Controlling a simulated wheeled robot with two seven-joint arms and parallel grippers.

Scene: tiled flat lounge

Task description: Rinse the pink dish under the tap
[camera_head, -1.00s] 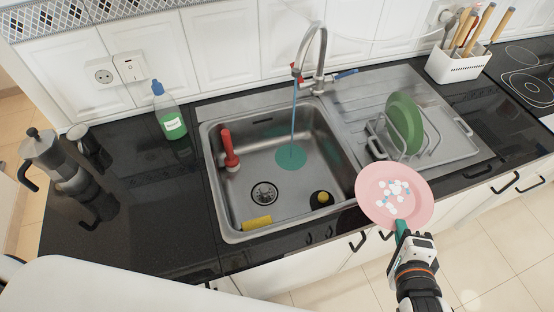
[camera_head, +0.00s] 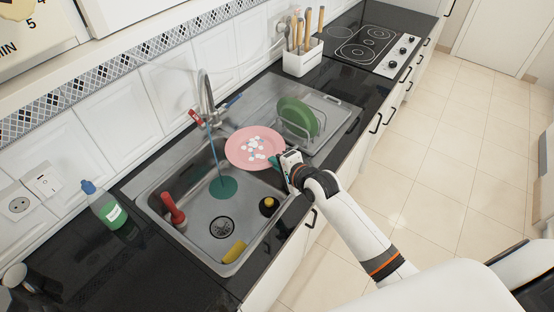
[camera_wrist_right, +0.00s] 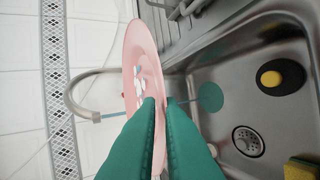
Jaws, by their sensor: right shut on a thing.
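The pink dish (camera_head: 240,142) is a round plate with white patches on its face. My right gripper (camera_head: 280,160) is shut on its near right edge and holds it over the right side of the sink. In the right wrist view the green fingers (camera_wrist_right: 160,125) pinch the pink dish (camera_wrist_right: 136,50), which is seen nearly edge-on. The tap (camera_head: 206,95) runs a blue stream (camera_head: 213,150) into the metal sink (camera_head: 165,248), making a teal patch on its floor. The stream falls left of the dish, apart from it. My left gripper is not in view.
The sink holds a red-handled tool (camera_head: 173,210), a yellow sponge (camera_head: 234,251) and a black and yellow item (camera_head: 268,206). A green plate (camera_head: 296,118) stands in the rack on the right. A soap bottle (camera_head: 105,206) and a utensil holder (camera_head: 303,60) stand on the counter.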

